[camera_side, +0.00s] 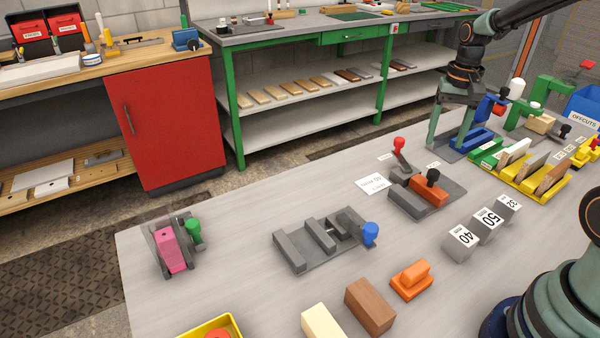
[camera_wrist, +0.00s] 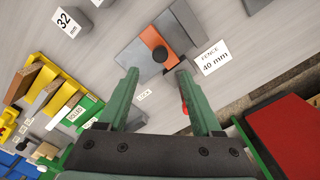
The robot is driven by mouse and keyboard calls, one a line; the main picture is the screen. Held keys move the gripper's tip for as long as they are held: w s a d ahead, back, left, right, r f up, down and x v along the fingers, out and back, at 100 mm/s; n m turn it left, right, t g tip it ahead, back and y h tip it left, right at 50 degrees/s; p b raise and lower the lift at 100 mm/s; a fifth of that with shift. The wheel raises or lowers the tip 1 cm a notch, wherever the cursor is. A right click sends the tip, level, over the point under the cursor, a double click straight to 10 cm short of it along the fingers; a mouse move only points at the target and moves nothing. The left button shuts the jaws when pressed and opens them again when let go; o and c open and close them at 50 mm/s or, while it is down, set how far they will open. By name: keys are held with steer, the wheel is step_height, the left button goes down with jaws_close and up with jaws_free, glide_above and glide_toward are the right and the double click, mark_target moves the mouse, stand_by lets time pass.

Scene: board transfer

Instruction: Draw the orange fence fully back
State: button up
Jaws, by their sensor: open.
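The orange fence (camera_side: 427,192) is a bar with a black knob (camera_side: 433,175), lying on a grey base plate (camera_side: 400,205) on the bench. In the wrist view the fence (camera_wrist: 176,34) and its black knob (camera_wrist: 160,53) show just beyond my fingertips. A red-knobbed lever (camera_side: 399,144) stands at the plate's far side; in the wrist view its red knob (camera_wrist: 185,107) is mostly hidden by a finger. My gripper (camera_side: 450,132) is open and empty, above and behind the fence, apart from it. It also shows in the wrist view (camera_wrist: 157,73).
A "FENCE 40 mm" card (camera_wrist: 215,58) lies beside the plate. Gauge blocks (camera_side: 461,241) stand to its front right. A grey vise with a blue knob (camera_side: 370,233) is left. Yellow and green racks (camera_side: 530,180) crowd the right.

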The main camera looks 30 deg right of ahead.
mark_target(435, 171)
step_height(435, 171, down, 9)
steer(key=shift+f, duration=0.1)
stand_by(0.4)
jaws_close()
stand_by(1.3)
